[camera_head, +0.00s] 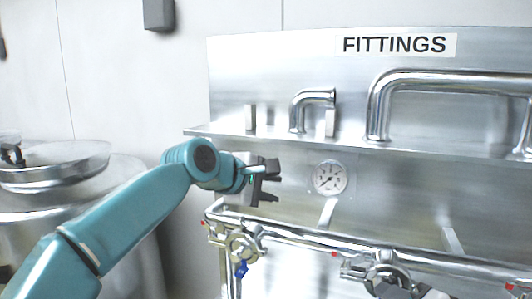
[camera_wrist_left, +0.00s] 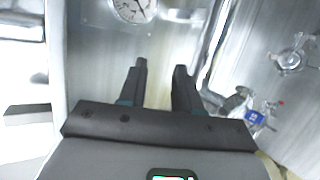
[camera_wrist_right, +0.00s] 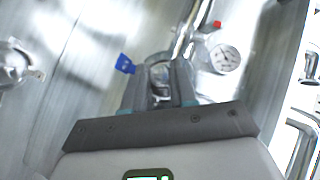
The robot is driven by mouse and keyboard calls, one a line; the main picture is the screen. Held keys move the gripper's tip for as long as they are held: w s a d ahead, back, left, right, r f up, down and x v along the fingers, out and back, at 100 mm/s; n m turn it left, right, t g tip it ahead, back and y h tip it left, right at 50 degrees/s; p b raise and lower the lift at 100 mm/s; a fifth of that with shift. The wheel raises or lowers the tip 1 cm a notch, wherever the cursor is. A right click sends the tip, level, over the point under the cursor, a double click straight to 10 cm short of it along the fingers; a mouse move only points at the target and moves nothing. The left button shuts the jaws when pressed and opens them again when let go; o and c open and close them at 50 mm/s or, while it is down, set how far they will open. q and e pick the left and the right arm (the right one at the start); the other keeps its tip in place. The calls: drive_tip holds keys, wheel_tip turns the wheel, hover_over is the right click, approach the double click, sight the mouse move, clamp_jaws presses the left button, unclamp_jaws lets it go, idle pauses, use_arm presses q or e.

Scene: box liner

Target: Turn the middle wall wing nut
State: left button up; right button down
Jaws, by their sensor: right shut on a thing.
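The middle wall wing nut sits on a round metal clamp (camera_head: 385,274) under the wall pipe at the bottom of the head view. My right gripper (camera_head: 402,291) is at this clamp, mostly cut off by the frame edge. In the right wrist view, its dark fingers (camera_wrist_right: 161,80) are shut on a shiny metal piece (camera_wrist_right: 160,74), which I take to be the wing nut; its shape is partly hidden. My left gripper (camera_head: 274,181) is open and empty, left of the gauge and above the left clamp (camera_head: 243,243). Its two fingers (camera_wrist_left: 160,80) stand apart in the left wrist view.
A horizontal pipe (camera_head: 300,237) runs along the steel panel, with a pressure gauge (camera_head: 330,178) above it. A blue handle (camera_head: 241,268) hangs below the left clamp. A shelf (camera_head: 290,134) with bent pipes is above. A steel vessel (camera_head: 55,165) stands at left.

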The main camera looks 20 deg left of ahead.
use_arm(q)
wheel_tip(320, 180, up, 17)
drive_tip(key=s+m+t+y, duration=0.1)
drive_tip(key=m+t, duration=0.7)
drive_tip(key=shift+s+m+y, duration=0.4)
use_arm(e)
drive_tip(key=c, duration=0.8)
unclamp_jaws()
use_arm(q)
drive_tip(key=shift+f, duration=0.1)
drive_tip(key=shift+s+f, duration=0.1)
use_arm(e)
drive_tip(key=v, duration=1.6)
drive_tip(key=shift+s+d+r, duration=0.1)
